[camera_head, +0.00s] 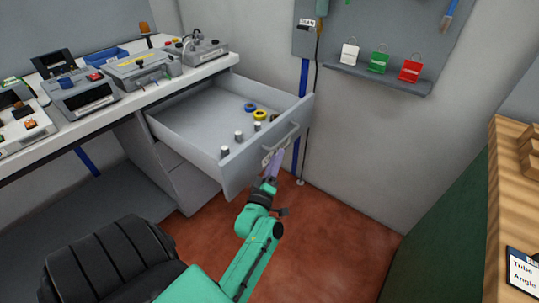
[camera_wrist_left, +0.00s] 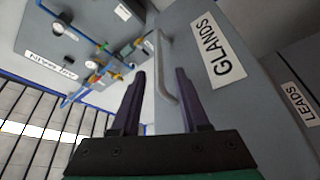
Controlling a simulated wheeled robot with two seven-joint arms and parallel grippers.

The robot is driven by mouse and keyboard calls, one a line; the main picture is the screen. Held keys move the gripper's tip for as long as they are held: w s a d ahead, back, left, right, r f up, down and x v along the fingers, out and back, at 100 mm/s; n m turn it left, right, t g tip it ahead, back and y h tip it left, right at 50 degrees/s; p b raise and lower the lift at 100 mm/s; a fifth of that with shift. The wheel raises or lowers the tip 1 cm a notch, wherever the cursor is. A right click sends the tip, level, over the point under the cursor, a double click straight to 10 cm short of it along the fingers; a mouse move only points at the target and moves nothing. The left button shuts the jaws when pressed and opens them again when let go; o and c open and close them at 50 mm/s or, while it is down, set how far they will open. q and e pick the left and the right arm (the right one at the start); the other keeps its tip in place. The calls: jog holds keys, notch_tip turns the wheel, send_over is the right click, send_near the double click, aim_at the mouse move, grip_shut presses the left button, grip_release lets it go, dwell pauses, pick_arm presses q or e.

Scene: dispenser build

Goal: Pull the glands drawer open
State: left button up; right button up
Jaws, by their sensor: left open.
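The glands drawer (camera_head: 228,166) is grey and stands pulled well out from under the bench in the head view. Several white-grey cylinders and blue and yellow rings lie in it. Its front panel with the GLANDS label (camera_wrist_left: 218,50) shows in the left wrist view. The bar handle (camera_head: 281,144) is on that front; it also shows in the left wrist view (camera_wrist_left: 166,75). My left gripper (camera_head: 276,158) is open at the handle. In the wrist view the handle appears between the two fingers, and I cannot tell if they touch it. My right gripper is out of view.
A LEADS drawer label (camera_wrist_left: 298,104) shows beside the glands front. The bench (camera_head: 120,105) carries several instruments. A black chair (camera_head: 110,262) stands at lower left, and a wooden-topped table (camera_head: 505,200) at the right. Red floor (camera_head: 330,225) is clear in front of the drawer.

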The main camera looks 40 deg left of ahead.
pick_arm(q)
jog(key=v, duration=0.7)
jog(key=shift+p, duration=0.35)
